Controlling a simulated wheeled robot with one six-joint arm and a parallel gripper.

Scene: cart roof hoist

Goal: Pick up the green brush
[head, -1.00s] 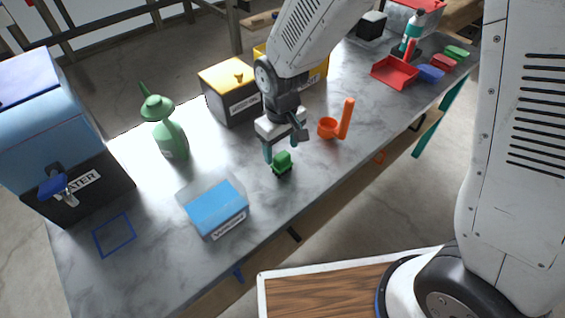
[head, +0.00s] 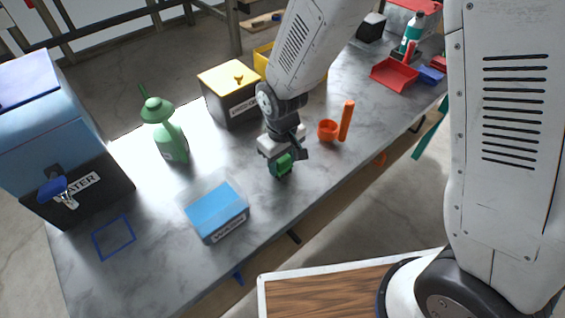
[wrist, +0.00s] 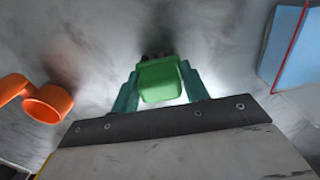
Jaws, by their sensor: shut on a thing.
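The green brush (head: 283,164) is at the middle of the marble table, near its front edge. In the wrist view the green brush (wrist: 160,82) shows as a green block with dark bristles at its far end. My gripper (head: 281,168) is down at the brush. In the wrist view my gripper (wrist: 158,88) has its two teal fingers on either side of the green block, shut on it. Whether the bristles touch the table cannot be told.
An orange scoop (head: 328,130) stands right of my gripper. A labelled black box with yellow lid (head: 230,90) is behind. A red dustpan (head: 394,74) lies farther right.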

